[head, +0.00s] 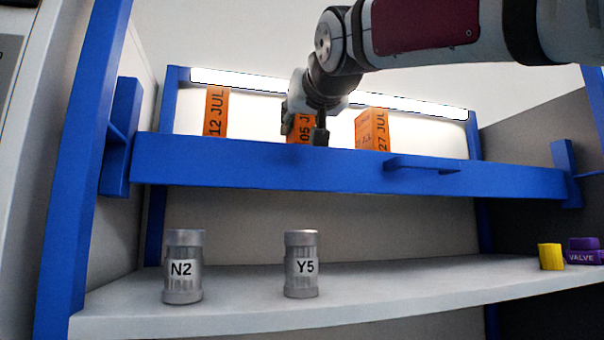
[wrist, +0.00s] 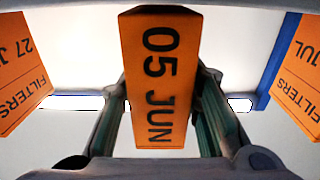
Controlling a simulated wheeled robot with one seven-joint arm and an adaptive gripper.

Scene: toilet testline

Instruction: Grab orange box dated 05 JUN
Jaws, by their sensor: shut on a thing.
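The orange box dated 05 JUN (wrist: 160,75) is in the middle of the wrist view, between the two fingers of my gripper (wrist: 162,125). In the head view the box (head: 298,125) is on the upper shelf, partly hidden by my gripper (head: 305,125) and the shelf's blue front rail. My gripper is shut on this box, with a finger on each side. An orange box dated 12 JUL (head: 216,112) stands to its left in the head view, and one dated 27 JUL (head: 373,130) stands to its right.
The blue rail (head: 260,165) runs along the upper shelf's front. On the lower shelf (head: 400,282) stand metal canisters N2 (head: 183,268) and Y5 (head: 301,265). A yellow object (head: 550,257) and a purple VALVE box (head: 585,256) are at the far right. Space separates the orange boxes.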

